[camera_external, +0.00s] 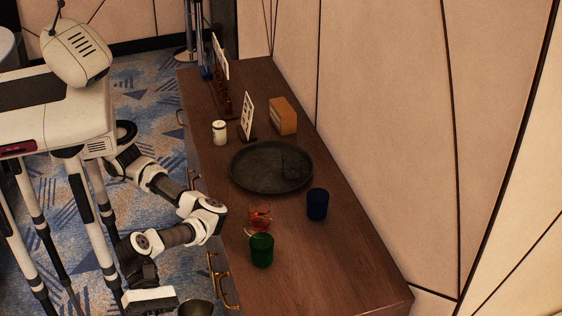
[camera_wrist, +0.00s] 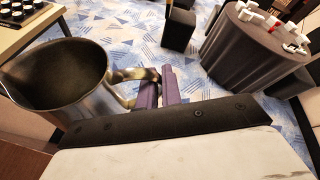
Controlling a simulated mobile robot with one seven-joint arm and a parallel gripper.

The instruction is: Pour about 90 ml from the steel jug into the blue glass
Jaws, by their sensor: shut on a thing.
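The steel jug (camera_wrist: 100,100) is at the left of the wrist view, with its wide mouth facing the camera and a dark interior. I cannot tell the liquid level. My gripper (camera_wrist: 157,92) is shut on the jug's handle with its purple fingers. In the external view the jug (camera_external: 196,308) is at the bottom edge, partly cut off, beside my white wrist and off the front side of the cabinet. The blue glass (camera_external: 317,204) stands upright on the cabinet top, near the wall side, apart from the jug. Its contents cannot be seen.
On the wooden cabinet (camera_external: 345,265) stand a green glass (camera_external: 262,251), an amber glass (camera_external: 260,218), a dark round tray (camera_external: 250,180), a white canister (camera_external: 219,132), a sign (camera_external: 247,116) and a tan box (camera_external: 283,116). The cabinet's near right end is clear. A wall runs behind.

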